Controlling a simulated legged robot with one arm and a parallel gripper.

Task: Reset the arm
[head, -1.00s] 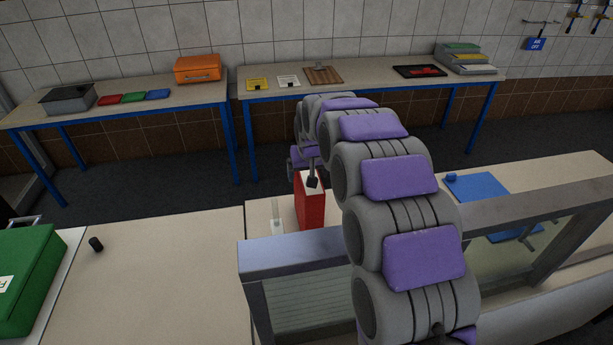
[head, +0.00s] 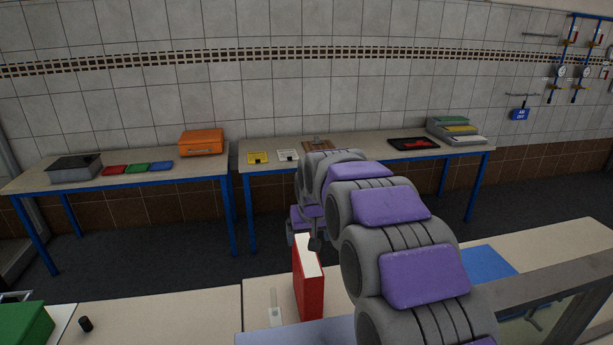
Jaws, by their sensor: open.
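My arm, grey with purple pads, reaches from the lower right toward the middle of the head view. My gripper (head: 308,238) is at its far end, small and partly hidden by the arm links. It is open, with a dark finger close to the top of a red box-like block (head: 308,285) with a white upper face. I cannot tell whether it touches the block. No object shows held in it.
A metal-framed fixture (head: 560,300) stands at the lower right by a blue panel (head: 487,264). A green case (head: 22,325) and small black cylinder (head: 86,324) lie at the left. Two back tables (head: 120,180) hold an orange case (head: 201,143) and trays. The near bench is clear at centre left.

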